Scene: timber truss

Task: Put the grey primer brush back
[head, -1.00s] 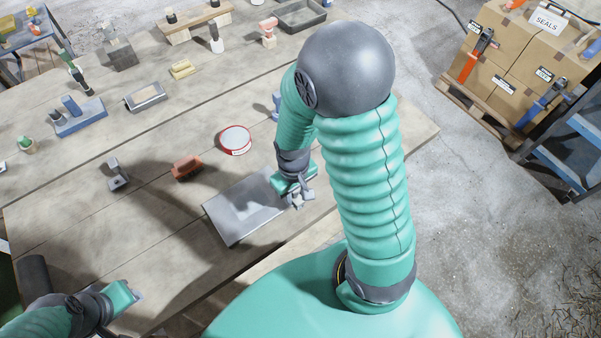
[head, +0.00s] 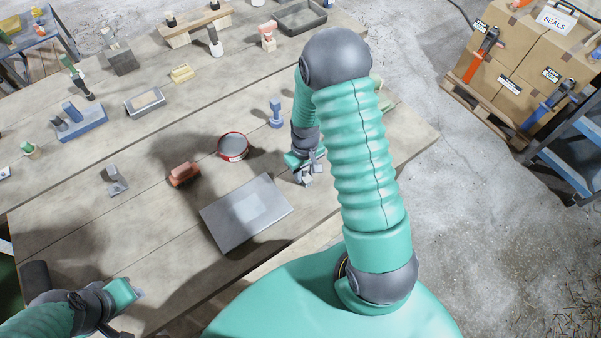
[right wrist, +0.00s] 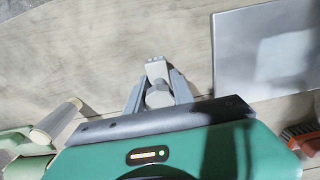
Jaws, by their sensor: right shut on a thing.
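My right gripper (head: 306,181) is shut on a small grey thing, which looks like the grey primer brush (right wrist: 157,69). In the right wrist view, its pale grey end sticks out between the fingers; the rest is hidden by the jaws. The gripper is over the table's right part, just right of the grey plate (head: 235,222). The plate also shows in the right wrist view (right wrist: 268,55). My left gripper (head: 138,294) is at the table's near left edge; its fingers are too small to read.
A red-rimmed round tin (head: 233,147) and a red-brown brush (head: 184,174) lie beyond the plate. A blue handled tool (head: 276,113) stands behind my right gripper. A wooden rack (head: 200,28) and a dark tray (head: 302,18) are at the back.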

